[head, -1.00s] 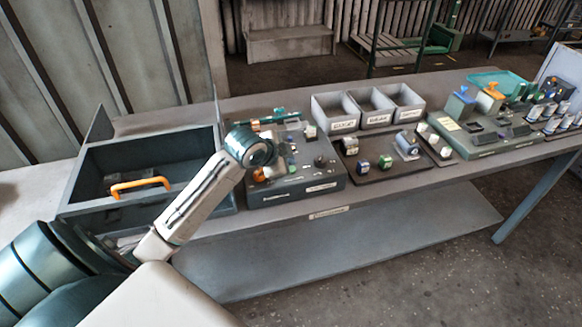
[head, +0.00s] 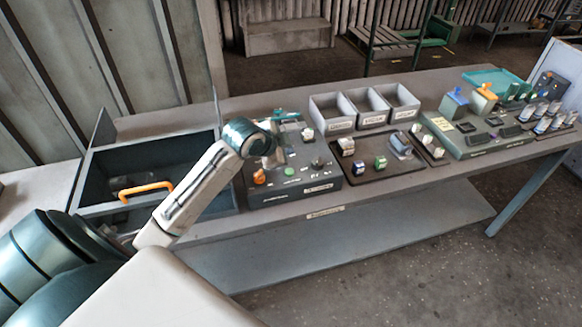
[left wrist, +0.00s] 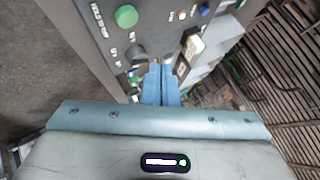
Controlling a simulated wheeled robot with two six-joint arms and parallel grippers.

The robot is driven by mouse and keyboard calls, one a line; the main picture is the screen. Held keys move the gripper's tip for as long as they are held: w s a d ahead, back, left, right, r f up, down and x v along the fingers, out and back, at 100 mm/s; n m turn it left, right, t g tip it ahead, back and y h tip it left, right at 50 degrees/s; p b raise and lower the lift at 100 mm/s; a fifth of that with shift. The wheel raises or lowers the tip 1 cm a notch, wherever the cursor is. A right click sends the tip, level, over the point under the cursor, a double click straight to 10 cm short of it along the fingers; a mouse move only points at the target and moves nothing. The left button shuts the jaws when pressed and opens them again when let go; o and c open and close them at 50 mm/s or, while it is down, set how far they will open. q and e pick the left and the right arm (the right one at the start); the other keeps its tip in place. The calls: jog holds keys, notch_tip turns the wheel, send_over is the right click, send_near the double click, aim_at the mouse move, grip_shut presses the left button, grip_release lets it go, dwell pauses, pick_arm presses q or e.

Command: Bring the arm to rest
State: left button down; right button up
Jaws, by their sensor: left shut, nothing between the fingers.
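My left arm (head: 197,192) reaches in from the lower left of the head view, its wrist bent over the left part of the grey control box (head: 296,192). I cannot tell how far the fingertips are from the box. My right gripper is not in view.
A dark open bin (head: 88,179) with an orange handle (head: 146,190) is left of the box. Three grey labelled bins (head: 333,126), a dark tray (head: 375,173) of small parts and a green-grey board (head: 488,147) are along the bench to the right. The floor in front is clear.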

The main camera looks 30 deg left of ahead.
pick_arm(q)
jog(key=s+d+f+n+g, duration=0.1)
jog(key=s+d+f+n, duration=0.15)
jog(key=s+f, duration=0.35)
jog(key=s+d+f+n+g, duration=0.15)
jog(key=s+d+f, duration=0.25)
jog(key=s, duration=0.4)
jog(key=s+d+f+n+g+y, duration=0.25)
jog(key=s+n, duration=0.25)
jog(key=s, duration=1.2)
notch_tip(320, 180, down, 33)
jog(key=a+g+b, duration=0.2)
jog(key=b, duration=0.1)
jog(key=s+a+f+b, duration=0.1)
jog(key=s+f, duration=0.8)
jog(key=f, duration=0.2)
jog(key=s+f+g+b, duration=0.1)
jog(key=s+f+b, duration=0.1)
jog(key=s+f, duration=0.7)
notch_tip(320, 180, down, 4)
jog(key=shift+s+a+r+n+h, duration=0.2)
jog(key=shift+s+a+n+h, duration=0.15)
jog(key=shift+h, duration=0.1)
